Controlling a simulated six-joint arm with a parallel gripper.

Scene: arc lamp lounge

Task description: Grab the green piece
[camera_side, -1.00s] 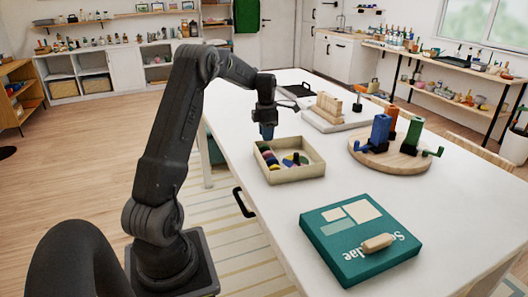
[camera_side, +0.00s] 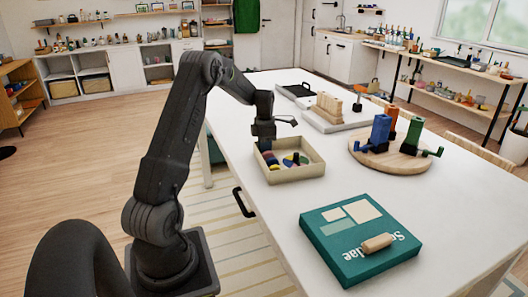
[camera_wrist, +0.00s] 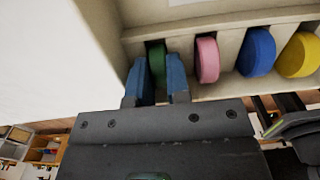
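The green piece (camera_wrist: 157,62) is a thick disc standing on edge in a slot of a cream tray (camera_wrist: 220,22) in the wrist view. My gripper (camera_wrist: 158,85) has its two blue fingers on either side of it, very close to its faces. I cannot tell whether they press on it. In the side view my gripper (camera_side: 264,140) is low over the back left corner of the tray (camera_side: 300,173). The green piece cannot be made out there.
Pink (camera_wrist: 207,60), blue (camera_wrist: 256,52) and yellow (camera_wrist: 299,55) discs stand in the row beside it. A teal box (camera_side: 330,245) lies in front, and a round wooden board (camera_side: 385,163) with coloured figures stands right. The table between is clear.

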